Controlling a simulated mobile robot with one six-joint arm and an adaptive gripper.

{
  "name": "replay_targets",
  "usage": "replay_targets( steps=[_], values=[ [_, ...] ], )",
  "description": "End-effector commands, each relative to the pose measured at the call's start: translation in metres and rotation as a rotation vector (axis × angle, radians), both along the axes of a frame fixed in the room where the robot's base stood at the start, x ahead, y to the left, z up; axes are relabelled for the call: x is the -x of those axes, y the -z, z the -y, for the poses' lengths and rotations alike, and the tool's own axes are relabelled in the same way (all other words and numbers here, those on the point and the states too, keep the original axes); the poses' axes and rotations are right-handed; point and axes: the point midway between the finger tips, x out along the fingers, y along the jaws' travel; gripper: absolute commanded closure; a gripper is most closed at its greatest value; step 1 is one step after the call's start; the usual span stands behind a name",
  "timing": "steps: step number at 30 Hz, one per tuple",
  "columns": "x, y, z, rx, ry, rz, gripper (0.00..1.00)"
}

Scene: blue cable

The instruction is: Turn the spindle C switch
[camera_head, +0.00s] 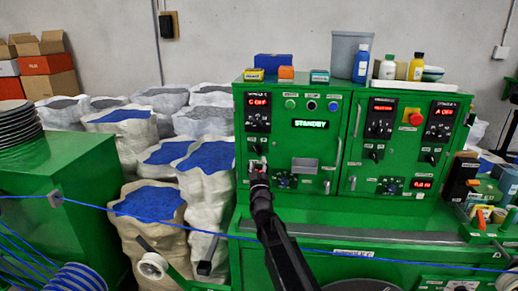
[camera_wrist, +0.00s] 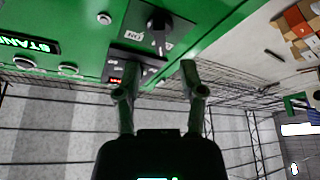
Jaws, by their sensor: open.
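The spindle C switch (camera_wrist: 159,32) is a black knob on a dark plate marked ON, on the green cabinet front in the wrist view. My gripper (camera_head: 258,172) reaches up to the lower left of the cabinet face. In the wrist view, my gripper (camera_wrist: 157,79) is open and empty, its two fingers apart. The switch shows just past the fingertips, roughly in line with the gap. I cannot tell whether a finger touches it.
The green cabinet (camera_head: 340,195) has other dials and a lit STANDBY display (camera_head: 310,124) close by. Bottles and boxes stand on top. Sacks of blue granules (camera_head: 207,155) stand at left. A blue cable (camera_head: 400,264) runs across the front, near my arm.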

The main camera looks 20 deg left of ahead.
Motion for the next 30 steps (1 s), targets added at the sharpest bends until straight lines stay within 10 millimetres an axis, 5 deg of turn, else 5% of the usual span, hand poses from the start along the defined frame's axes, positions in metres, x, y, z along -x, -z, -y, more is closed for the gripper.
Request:
replay_targets(
  steps=[12, 28, 30],
  values=[
    [-0.051, -0.02, -0.024, 0.0, -0.001, 0.0, 0.49],
    [-0.059, -0.023, -0.028, 0.0, -0.001, 0.0, 0.49],
    [-0.059, -0.023, -0.028, 0.0, -0.001, 0.0, 0.66]
  ],
)
